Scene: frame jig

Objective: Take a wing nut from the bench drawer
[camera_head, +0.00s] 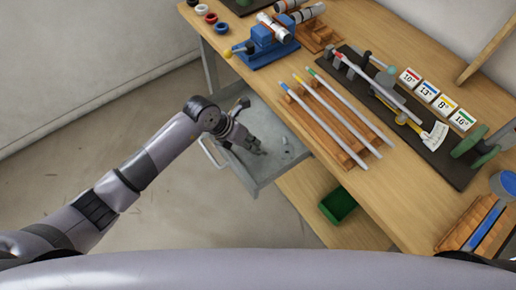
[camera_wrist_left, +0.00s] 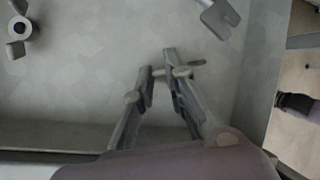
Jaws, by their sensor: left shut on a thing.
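The bench drawer (camera_head: 268,118) is pulled out, a grey open tray. My left gripper (camera_head: 258,150) reaches down into it from the left. In the left wrist view my left gripper (camera_wrist_left: 163,75) is shut on a small grey wing nut (camera_wrist_left: 184,71), mostly hidden by the fingers; a narrow part of it shows across the fingertips. A second wing nut (camera_wrist_left: 19,28) lies on the drawer floor at the upper left of that view. Another grey piece (camera_wrist_left: 219,16) lies at the upper right, partly cut off. My right gripper is not in view.
The drawer's handle (camera_head: 212,154) and walls surround the gripper closely. Above the drawer, the wooden bench (camera_head: 400,190) carries a rack of rods (camera_head: 318,120), a blue vise (camera_head: 266,45) and a dark jig base (camera_head: 450,165). A green bin (camera_head: 338,205) stands on the lower shelf.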

